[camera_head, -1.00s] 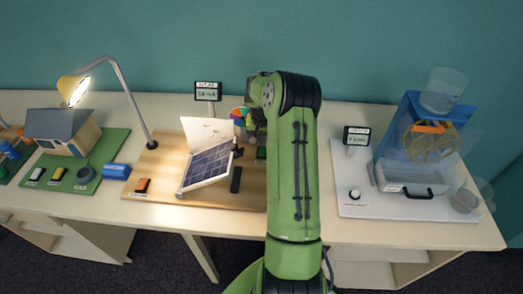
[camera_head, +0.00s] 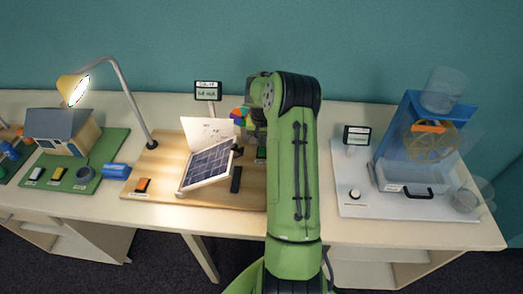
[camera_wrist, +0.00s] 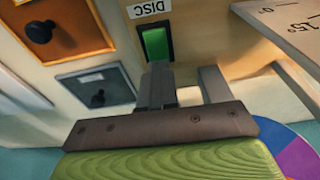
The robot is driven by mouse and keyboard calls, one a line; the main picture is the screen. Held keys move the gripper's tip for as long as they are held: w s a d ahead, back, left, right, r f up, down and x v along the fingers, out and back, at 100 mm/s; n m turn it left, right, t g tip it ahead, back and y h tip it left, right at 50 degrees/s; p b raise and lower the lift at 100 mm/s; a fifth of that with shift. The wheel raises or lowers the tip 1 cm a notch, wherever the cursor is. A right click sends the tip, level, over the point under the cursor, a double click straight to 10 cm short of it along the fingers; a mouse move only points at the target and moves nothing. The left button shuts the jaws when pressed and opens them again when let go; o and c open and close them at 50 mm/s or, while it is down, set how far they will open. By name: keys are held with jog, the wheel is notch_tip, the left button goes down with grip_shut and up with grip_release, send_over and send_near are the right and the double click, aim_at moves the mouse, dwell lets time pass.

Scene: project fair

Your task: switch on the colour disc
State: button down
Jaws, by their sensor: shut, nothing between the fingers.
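The colour disc (camera_head: 239,115) stands at the back of the wooden solar board, partly hidden by my arm. Its blue and purple sectors show at the lower right of the wrist view (camera_wrist: 295,150). A green rocker switch (camera_wrist: 155,42) sits beside a label reading DISC (camera_wrist: 149,8). The switch also shows at the left edge of my arm in the head view (camera_head: 261,153). My gripper (camera_wrist: 160,70) is shut and empty, with its fingertips at the near edge of the green switch. I cannot tell whether they touch it.
The tilted solar panel (camera_head: 208,163) stands left of my arm, and its angle scale (camera_wrist: 292,22) is close to the gripper. A desk lamp (camera_head: 75,88) shines from the left. The water-wheel exhibit (camera_head: 432,140) stands at the right. Knobs (camera_wrist: 39,31) lie left of the switch.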

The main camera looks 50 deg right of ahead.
jog(key=shift+f+b, duration=0.55)
jog(key=shift+f, duration=0.25)
jog(key=shift+r, duration=0.1)
jog(key=shift+r+p, duration=2.5)
jog(key=shift+r, duration=1.05)
jog(key=shift+f, duration=0.1)
